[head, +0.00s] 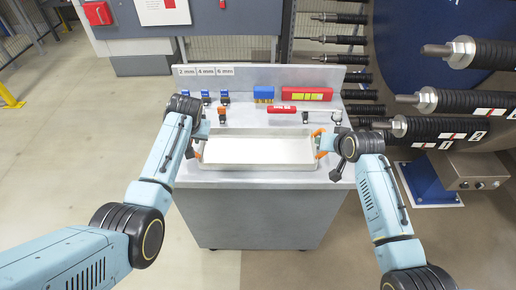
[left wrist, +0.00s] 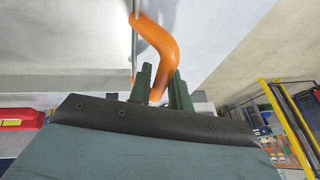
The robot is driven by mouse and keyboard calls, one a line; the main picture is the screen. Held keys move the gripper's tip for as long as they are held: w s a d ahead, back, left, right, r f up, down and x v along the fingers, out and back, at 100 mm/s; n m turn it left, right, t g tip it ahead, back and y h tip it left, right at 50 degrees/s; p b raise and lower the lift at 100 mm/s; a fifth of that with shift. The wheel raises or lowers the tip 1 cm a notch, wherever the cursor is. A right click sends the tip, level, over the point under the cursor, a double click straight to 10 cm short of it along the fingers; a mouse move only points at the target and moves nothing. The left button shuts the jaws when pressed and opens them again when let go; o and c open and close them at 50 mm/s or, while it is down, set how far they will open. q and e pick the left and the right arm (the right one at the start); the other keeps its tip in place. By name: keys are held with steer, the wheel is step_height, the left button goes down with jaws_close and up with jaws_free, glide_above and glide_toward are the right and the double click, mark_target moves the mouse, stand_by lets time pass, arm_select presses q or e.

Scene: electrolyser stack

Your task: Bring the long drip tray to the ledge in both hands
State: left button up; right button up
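The long drip tray (head: 258,167) is a shallow pale tray with orange handles at its two ends. It is level at the front of the grey bench top; whether it touches the surface cannot be told. My left gripper (head: 201,138) is at the tray's left end. In the left wrist view its two dark fingers (left wrist: 161,88) stand on either side of the orange handle (left wrist: 155,45) and appear closed on it. My right gripper (head: 325,143) is at the right orange handle (head: 318,132); its fingers are too small and hidden to judge. I cannot pick out the ledge for certain.
Behind the tray on the bench (head: 240,117) are a red case (head: 306,94), a blue block (head: 263,93), a small red item (head: 281,109) and several small blue-topped parts. Black ribbed rods (head: 445,128) jut out at the right. Floor at the left is open.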

arm_select(q)
steer(key=shift+x, duration=1.05)
arm_select(e)
steer(key=shift+x, duration=1.05)
arm_select(q)
steer(key=shift+c, duration=0.4)
arm_select(e)
steer(key=shift+c, duration=0.4)
arm_select(q)
steer(key=shift+c, duration=1.4)
arm_select(e)
steer(key=shift+c, duration=1.4)
arm_select(q)
jaws_close()
arm_select(e)
jaws_close()
arm_select(q)
steer(key=shift+w+r, duration=0.1)
steer(key=shift+r, duration=0.1)
arm_select(e)
steer(key=shift+r, duration=0.2)
